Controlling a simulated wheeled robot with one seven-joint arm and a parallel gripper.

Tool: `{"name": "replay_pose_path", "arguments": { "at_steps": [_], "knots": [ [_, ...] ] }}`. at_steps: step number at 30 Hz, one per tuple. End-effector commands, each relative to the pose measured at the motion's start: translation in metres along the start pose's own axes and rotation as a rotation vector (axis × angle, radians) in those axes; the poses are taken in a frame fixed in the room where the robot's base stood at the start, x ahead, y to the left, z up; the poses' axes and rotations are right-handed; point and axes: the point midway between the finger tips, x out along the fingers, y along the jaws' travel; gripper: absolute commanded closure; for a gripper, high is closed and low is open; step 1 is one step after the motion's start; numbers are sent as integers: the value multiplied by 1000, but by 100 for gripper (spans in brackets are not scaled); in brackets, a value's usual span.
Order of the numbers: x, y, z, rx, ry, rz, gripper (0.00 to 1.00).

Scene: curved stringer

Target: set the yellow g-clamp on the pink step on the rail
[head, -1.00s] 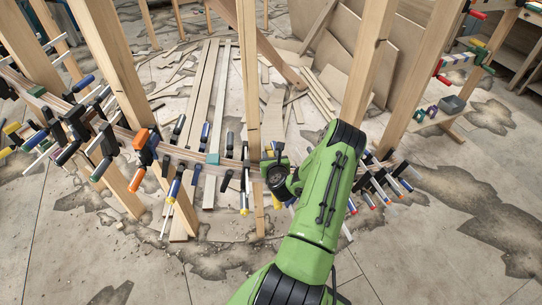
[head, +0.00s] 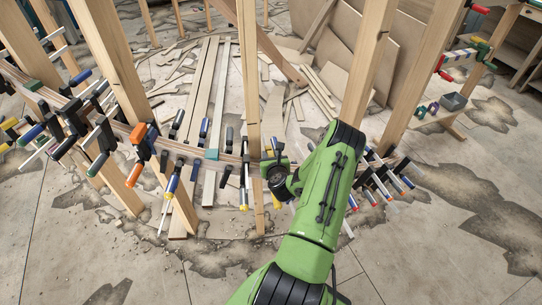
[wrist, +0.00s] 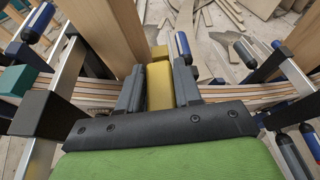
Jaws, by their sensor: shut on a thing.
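The yellow g-clamp (wrist: 160,86) sits between the two dark fingers of my gripper (wrist: 158,88) in the wrist view, and the gripper is shut on it. Only its yellow body shows clearly; the fingers and the black palm hide the rest. The curved laminated rail (wrist: 228,92) passes behind the clamp, but I cannot tell whether they touch. In the head view my green arm covers much of the gripper, beside the rail (head: 176,150) and right of an upright post. I cannot make out the pink step in either current view.
Wooden posts (head: 247,85) rise along the rail. Several clamps crowd the rail on the left, including an orange one (head: 139,135), and more (head: 378,180) stand right of my arm. A teal block (head: 211,154) sits on the rail. Loose planks (head: 222,75) lie behind.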

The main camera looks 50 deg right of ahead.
Motion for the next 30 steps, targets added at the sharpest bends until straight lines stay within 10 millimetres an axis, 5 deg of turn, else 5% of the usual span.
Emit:
{"name": "replay_pose_path", "arguments": {
  "at_steps": [27, 28, 30],
  "knots": [
    [5, 0, -11, 1, -3, -1, 100],
    [5, 0, -11, 1, -3, -1, 65],
    [5, 0, -11, 1, -3, -1, 54]
  ]
}}
